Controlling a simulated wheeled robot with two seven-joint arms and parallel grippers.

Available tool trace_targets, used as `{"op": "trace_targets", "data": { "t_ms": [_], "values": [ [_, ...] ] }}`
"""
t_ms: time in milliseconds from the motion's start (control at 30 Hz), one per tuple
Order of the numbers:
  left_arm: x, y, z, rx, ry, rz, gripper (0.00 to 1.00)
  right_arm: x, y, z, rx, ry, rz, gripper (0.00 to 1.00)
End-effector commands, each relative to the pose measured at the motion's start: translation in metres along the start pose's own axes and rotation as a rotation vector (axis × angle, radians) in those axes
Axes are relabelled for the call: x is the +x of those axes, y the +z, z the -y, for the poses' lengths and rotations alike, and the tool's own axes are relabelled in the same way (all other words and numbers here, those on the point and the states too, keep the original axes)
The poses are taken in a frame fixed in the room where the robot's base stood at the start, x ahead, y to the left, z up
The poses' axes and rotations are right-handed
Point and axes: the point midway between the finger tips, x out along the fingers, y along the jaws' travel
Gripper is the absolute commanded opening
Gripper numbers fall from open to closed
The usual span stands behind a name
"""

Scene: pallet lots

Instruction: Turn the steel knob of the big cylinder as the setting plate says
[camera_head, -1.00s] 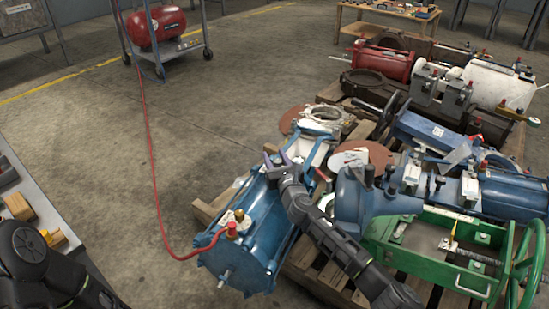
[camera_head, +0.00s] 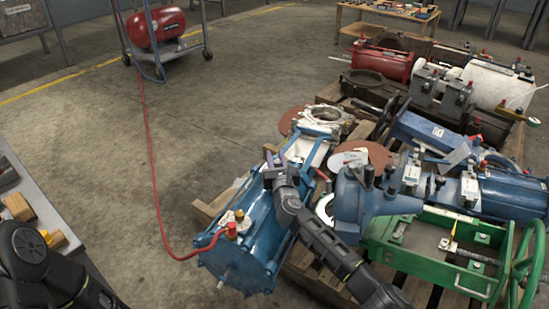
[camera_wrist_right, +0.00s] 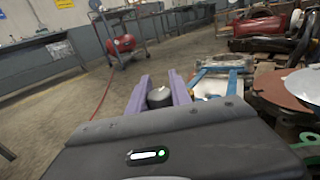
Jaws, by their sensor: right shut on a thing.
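The big blue cylinder (camera_head: 262,232) lies on the pallet in the middle of the head view. My right gripper (camera_head: 274,160) is at its far end, above its body. In the wrist view the purple fingers of my right gripper (camera_wrist_right: 160,92) are shut on a rounded grey knob (camera_wrist_right: 160,97), one finger on each side. The knob is hidden by my gripper in the head view. I cannot make out a readable setting plate. My left arm (camera_head: 45,265) shows at the lower left; its gripper is out of view.
A red hose (camera_head: 152,150) runs from the red compressor (camera_head: 157,27) to the red fitting on the blue cylinder. A green frame (camera_head: 440,250) and other blue cylinders crowd the right. A bench (camera_head: 40,205) stands at the left. The floor between is free.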

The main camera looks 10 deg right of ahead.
Motion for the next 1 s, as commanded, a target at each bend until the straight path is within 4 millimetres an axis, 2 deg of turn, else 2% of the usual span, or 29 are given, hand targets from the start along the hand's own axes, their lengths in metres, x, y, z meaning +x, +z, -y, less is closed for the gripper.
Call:
{"op": "trace_targets", "data": {
  "t_ms": [300, 600, 633, 867, 1000],
  "values": [
    [0.0, 0.0, 0.0, 0.0, 0.0, 0.0, 0.47, -0.001, 0.001, 0.008, -0.015, -0.256, -0.006, 0.0],
    [0.0, 0.0, 0.0, 0.0, 0.0, 0.0, 0.47, -0.001, 0.001, 0.01, -0.016, -0.27, -0.005, 0.0],
    [0.0, 0.0, 0.0, 0.0, 0.0, 0.0, 0.47, -0.001, 0.001, 0.01, -0.016, -0.27, -0.005, 0.27],
    [0.0, 0.0, 0.0, 0.0, 0.0, 0.0, 0.47, -0.001, 0.001, 0.009, -0.015, -0.268, -0.006, 0.45],
    [0.0, 0.0, 0.0, 0.0, 0.0, 0.0, 0.47, -0.001, 0.0, 0.009, -0.015, -0.267, -0.006, 0.47]
  ]
}}
